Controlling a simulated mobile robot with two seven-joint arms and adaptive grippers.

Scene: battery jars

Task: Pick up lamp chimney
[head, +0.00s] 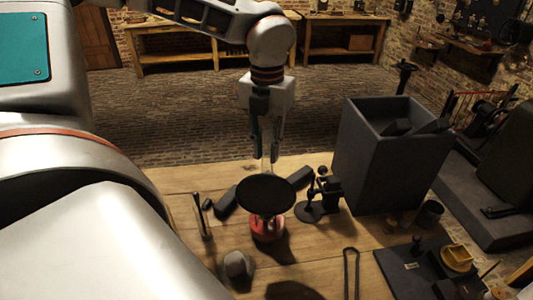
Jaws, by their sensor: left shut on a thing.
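My left gripper (267,158) points straight down above the far side of the wooden workbench, its fingers closed on a thin, clear glass piece. This looks like the lamp chimney (267,146); it shows only faintly between the fingers, and its full outline cannot be made out. Just in front of and below the gripper is a wide black disc (266,195) over a red base (267,230), which looks like a lamp. My right gripper is not in view.
Black blocks (226,203) and a small dark stand (317,207) flank the disc. A large dark open box (385,165) stands to the right. A grey lump (237,264) and a thin dark looped tool (351,272) lie nearer. Bare wood shows at the left (170,185).

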